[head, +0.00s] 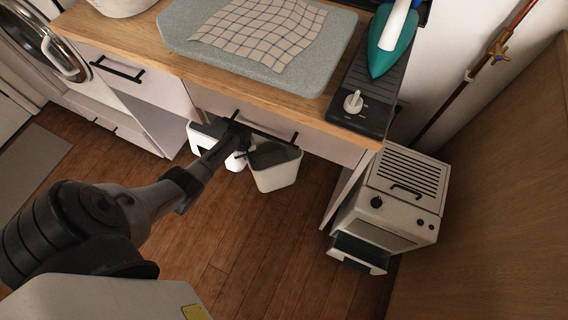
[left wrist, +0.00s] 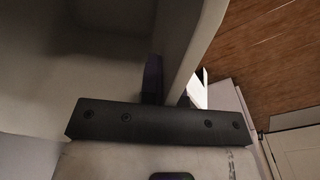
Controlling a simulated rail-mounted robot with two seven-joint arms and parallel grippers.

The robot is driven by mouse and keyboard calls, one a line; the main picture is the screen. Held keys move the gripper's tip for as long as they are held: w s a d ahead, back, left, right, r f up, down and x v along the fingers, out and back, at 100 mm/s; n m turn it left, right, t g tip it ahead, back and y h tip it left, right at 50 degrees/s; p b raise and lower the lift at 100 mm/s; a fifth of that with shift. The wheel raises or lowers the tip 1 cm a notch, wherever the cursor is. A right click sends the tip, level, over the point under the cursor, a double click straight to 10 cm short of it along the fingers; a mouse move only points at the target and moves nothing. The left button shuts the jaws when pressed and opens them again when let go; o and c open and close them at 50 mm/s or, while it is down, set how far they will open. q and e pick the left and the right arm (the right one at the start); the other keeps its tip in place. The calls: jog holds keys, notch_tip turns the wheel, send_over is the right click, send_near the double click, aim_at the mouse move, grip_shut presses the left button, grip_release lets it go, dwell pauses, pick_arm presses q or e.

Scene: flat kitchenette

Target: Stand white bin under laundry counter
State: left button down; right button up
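The white bin (head: 275,177) is open-topped with a dark inside. In the head view it hangs tilted at the front of the counter's open space, below the drawer. My left gripper (head: 240,152) reaches to its left rim. In the left wrist view the bin's wall (left wrist: 190,40) passes between the two fingers (left wrist: 168,88), one inside the bin and one outside, and they look closed on it. The laundry counter (head: 290,103) has a wooden top and a white front with a black-handled drawer. My right gripper is not in view.
Another white object with a dark opening (head: 203,137) stands under the counter, left of my gripper. A white heater-like appliance (head: 392,210) stands right of the counter's side panel. On top lie an ironing pad (head: 180,25), a checked cloth (head: 262,32) and a green iron (head: 390,50). The wooden floor (head: 265,245) in front is clear.

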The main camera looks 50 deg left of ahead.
aim_at(280, 165)
pick_arm(q)
jog(key=w+d+b, duration=0.1)
jog(key=w+d, duration=0.1)
jog(key=d, duration=0.2)
jog(key=w+d+b, duration=0.1)
jog(key=w+d, duration=0.2)
jog(key=d, duration=0.1)
jog(key=w+d+b, duration=0.2)
jog(key=d, duration=0.2)
jog(key=shift+w+d, duration=0.2)
jog(key=shift+w, duration=0.1)
notch_tip(280, 165, down, 7)
jog(key=b, duration=0.5)
jog(key=shift+r, duration=0.15)
jog(key=f+b, duration=0.4)
jog(key=shift+w+d+f+b, duration=0.1)
jog(key=shift+d+f+b, duration=0.15)
jog(key=shift+f+b, duration=0.05)
jog(key=shift+f, duration=0.1)
